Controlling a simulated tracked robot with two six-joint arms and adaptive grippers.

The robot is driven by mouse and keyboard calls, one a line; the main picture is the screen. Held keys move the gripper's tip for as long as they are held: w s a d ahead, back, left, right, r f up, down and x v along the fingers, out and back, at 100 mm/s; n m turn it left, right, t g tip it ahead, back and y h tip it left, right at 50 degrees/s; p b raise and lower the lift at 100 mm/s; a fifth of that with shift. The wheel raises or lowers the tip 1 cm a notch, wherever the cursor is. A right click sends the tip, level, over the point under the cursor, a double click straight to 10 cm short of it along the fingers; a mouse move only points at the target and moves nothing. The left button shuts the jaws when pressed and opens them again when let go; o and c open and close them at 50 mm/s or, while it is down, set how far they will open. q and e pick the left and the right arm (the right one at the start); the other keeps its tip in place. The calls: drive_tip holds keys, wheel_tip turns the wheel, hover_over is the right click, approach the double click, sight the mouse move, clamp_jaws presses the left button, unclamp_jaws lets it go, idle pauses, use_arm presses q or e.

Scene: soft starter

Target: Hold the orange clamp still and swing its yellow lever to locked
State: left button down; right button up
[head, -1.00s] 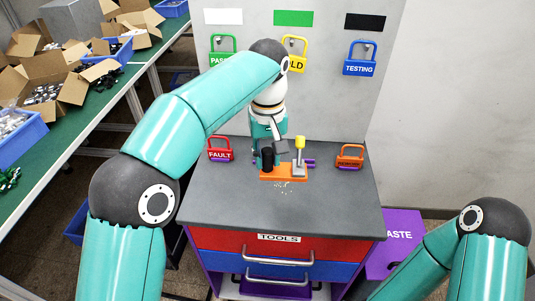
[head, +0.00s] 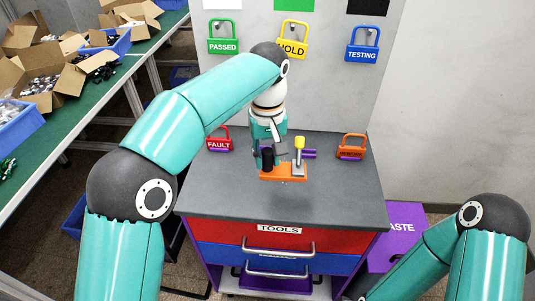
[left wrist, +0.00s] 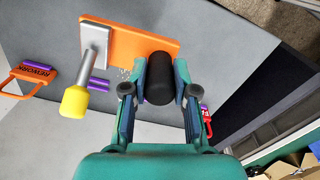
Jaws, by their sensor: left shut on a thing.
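The orange clamp (head: 291,178) sits on the grey cabinet top, with a black upright cylinder (head: 266,163) at its left end. Its lever, grey with a yellow knob (head: 299,142), stands up at the right end. In the left wrist view, the orange base (left wrist: 140,42), yellow knob (left wrist: 75,102) and black cylinder (left wrist: 159,82) all show. My left gripper (left wrist: 160,75) is shut on the black cylinder, with a finger on each side; the lever is free beside it. In the head view, my forearm partly hides this gripper. My right arm is at lower right, its gripper out of view.
Red FAULT (head: 219,143) and orange REWORK (head: 351,152) padlocks lie on the cabinet top (head: 335,195), left and right of the clamp. Purple pieces (head: 309,153) lie behind it. Green, yellow and blue padlocks hang on the back panel. The top's front and right are clear.

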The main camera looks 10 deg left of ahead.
use_arm(q)
drive_tip(key=shift+f+b, duration=3.05)
drive_tip(key=shift+f, duration=1.85)
drive_tip(key=shift+r, duration=0.1)
